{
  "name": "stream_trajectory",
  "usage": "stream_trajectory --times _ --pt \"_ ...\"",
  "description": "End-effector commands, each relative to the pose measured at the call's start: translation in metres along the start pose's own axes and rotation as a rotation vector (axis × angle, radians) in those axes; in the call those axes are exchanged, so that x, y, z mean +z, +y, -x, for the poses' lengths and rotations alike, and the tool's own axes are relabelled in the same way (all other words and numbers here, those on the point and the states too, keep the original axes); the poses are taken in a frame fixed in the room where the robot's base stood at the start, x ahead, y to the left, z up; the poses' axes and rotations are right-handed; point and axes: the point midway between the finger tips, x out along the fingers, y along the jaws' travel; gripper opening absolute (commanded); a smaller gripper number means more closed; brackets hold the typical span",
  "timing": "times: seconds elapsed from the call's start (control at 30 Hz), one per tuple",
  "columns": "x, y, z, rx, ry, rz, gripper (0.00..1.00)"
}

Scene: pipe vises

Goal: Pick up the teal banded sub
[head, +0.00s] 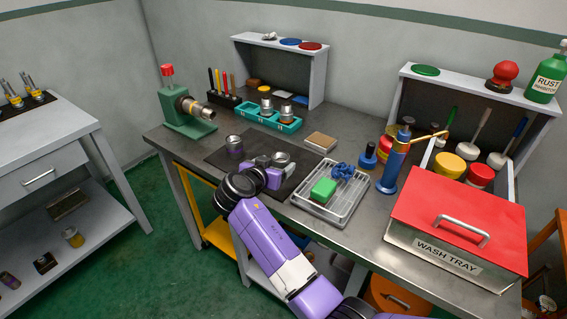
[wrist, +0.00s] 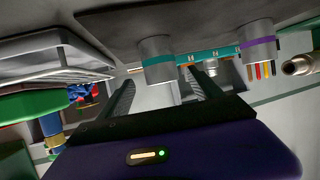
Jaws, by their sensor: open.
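The teal banded sub (wrist: 157,60) is a short grey metal cylinder with a teal band, standing on the dark mat. In the head view a metal sub (head: 281,159) stands right at my gripper (head: 268,166), its band hidden there. In the wrist view, which looks upside down, the teal banded sub shows between the two dark fingers of my gripper (wrist: 161,78). The fingers are apart with nothing clamped. Whether the tips reach past its sides is hard to tell. A purple banded sub (head: 234,144) stands farther left on the mat and also shows in the wrist view (wrist: 257,45).
A teal rack (head: 268,118) with metal subs stands behind the mat (head: 222,158). A green vise (head: 186,118) is at the back left. A wire tray (head: 342,207) with a green block lies to the right, before the red-lidded wash tray (head: 405,240).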

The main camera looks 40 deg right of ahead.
Motion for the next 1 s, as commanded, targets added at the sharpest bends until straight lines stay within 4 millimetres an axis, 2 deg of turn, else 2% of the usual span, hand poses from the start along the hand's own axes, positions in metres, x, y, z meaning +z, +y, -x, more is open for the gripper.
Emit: stream_trajectory --times 0.6,0.9,0.93,1.0 --pt "-0.001 -0.002 -0.068 0.0 -0.001 0.002 0.75" --pt "0.0 -0.002 -0.073 -0.003 -0.001 0.002 0.75" --pt "0.0 -0.002 -0.073 -0.003 -0.001 0.002 0.73" --pt "0.0 -0.002 -0.073 -0.002 -0.001 0.002 0.59"
